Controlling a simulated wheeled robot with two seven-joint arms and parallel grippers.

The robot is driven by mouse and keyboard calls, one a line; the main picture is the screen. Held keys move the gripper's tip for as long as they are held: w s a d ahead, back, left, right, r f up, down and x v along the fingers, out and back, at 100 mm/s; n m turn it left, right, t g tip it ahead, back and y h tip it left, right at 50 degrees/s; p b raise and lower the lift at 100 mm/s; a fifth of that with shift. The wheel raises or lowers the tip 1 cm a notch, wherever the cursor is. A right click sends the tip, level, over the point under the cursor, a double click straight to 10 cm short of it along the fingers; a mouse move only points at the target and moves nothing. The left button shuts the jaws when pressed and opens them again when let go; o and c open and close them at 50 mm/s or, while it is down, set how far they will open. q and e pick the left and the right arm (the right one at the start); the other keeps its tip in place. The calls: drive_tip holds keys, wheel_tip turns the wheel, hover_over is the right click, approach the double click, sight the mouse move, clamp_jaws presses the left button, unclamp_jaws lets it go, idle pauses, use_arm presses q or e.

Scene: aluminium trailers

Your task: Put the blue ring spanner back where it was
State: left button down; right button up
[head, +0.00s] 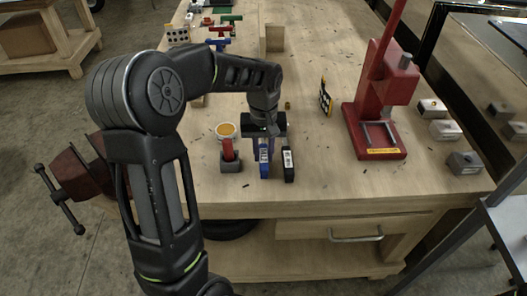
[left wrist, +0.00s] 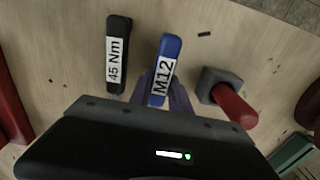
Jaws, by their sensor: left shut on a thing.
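The blue ring spanner (head: 264,158) shows as a blue upright piece with a white label at the front of the wooden bench. In the left wrist view (left wrist: 166,62) its label reads M12; no ring end shows. My left gripper (head: 264,140) comes down over it from above and is shut on it, its fingers on either side in the left wrist view (left wrist: 163,92). I cannot tell whether the spanner touches the bench top. My right gripper is out of view.
A black piece labelled 45 Nm (left wrist: 118,55) stands close beside the spanner, at its right in the head view (head: 288,165). A red-handled tool in a grey block (head: 230,165) is at its left. A red press (head: 375,115) stands farther right; a red vice (head: 80,175) is at the left edge.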

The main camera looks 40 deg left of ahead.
use_arm(q)
drive_tip(key=shift+f+b, duration=0.45)
drive_tip(key=shift+f, duration=0.15)
drive_tip(key=c, duration=1.1)
unclamp_jaws()
drive_tip(key=shift+r+b, duration=0.35)
drive_tip(key=shift+r, duration=3.55)
